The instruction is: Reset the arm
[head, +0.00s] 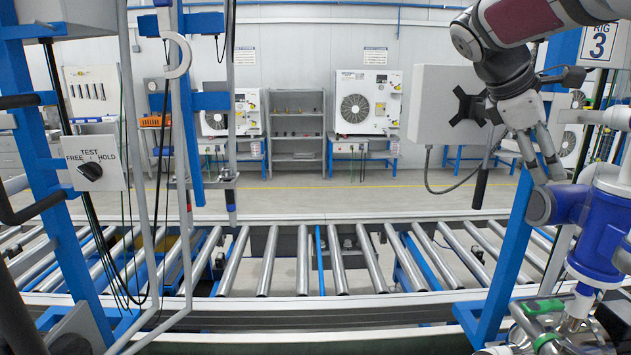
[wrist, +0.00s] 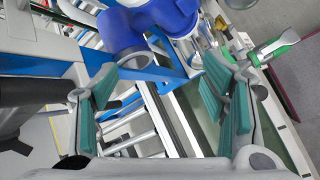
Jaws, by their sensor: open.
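My gripper (head: 545,172) hangs from my arm at the upper right of the head view, its fingers pointing down near the grey end of a blue pump (head: 602,238). In the wrist view my gripper (wrist: 165,82) has its two teal-padded fingers wide apart, with nothing held between them. The blue pump (wrist: 155,22) shows beyond the fingertips there. I cannot tell whether a finger touches it.
A blue post (head: 512,235) stands left of the pump. A green-handled lever (head: 545,307) is below it. A roller conveyor (head: 300,262) crosses the front. A TEST FREE/HOLD switch box (head: 95,163) is at left. A grey box (head: 440,105) with a black knob is behind my gripper.

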